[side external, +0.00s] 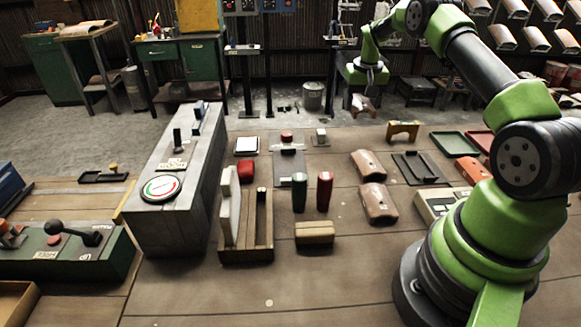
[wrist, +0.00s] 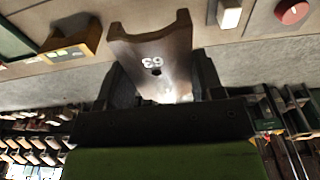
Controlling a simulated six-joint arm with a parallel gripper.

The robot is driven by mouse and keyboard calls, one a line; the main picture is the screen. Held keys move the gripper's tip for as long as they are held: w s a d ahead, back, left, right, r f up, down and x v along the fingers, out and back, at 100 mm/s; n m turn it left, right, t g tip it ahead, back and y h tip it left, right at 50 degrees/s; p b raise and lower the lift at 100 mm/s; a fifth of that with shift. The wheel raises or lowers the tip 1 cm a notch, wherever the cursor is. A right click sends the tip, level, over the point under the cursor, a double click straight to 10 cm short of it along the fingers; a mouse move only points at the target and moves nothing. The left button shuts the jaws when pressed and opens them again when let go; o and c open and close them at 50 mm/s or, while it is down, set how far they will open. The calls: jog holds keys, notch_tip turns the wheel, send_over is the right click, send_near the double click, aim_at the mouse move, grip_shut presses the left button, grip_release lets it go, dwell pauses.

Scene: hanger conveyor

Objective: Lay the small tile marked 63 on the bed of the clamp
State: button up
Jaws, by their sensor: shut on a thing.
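My gripper (side external: 366,92) is shut on a small brown curved tile (side external: 361,105), held in the air near the far edge of the bench. In the wrist view the tile (wrist: 155,50) shows the number 63 upside down, between the fingers of my gripper (wrist: 155,85). The tile has concave ends and a dark hole by the number.
Two larger brown curved tiles (side external: 368,164) (side external: 378,204) lie on the bench. A yellow stand (side external: 403,131), a dark tray (side external: 420,169) and a green tray (side external: 454,144) are at the right. The front of the bench is clear.

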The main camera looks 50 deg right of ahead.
jog(key=shift+w+a+n, duration=0.15)
jog(key=shift+a+n, duration=0.15)
jog(key=shift+n, duration=0.2)
jog(key=w+a+n+y, duration=0.1)
jog(key=w+a+n, duration=0.1)
jog(key=a+n, duration=0.5)
jog(key=n+g+y, duration=0.1)
jog(key=n+g, duration=0.1)
jog(key=n, duration=2.4)
send_near(290, 170)
jog(key=shift+s+d, duration=0.2)
jog(key=shift+s, duration=0.1)
jog(key=shift+a+f+n, duration=0.1)
jog(key=shift+a+n, duration=0.4)
jog(key=shift+n, duration=0.4)
jog(key=shift+f, duration=3.35)
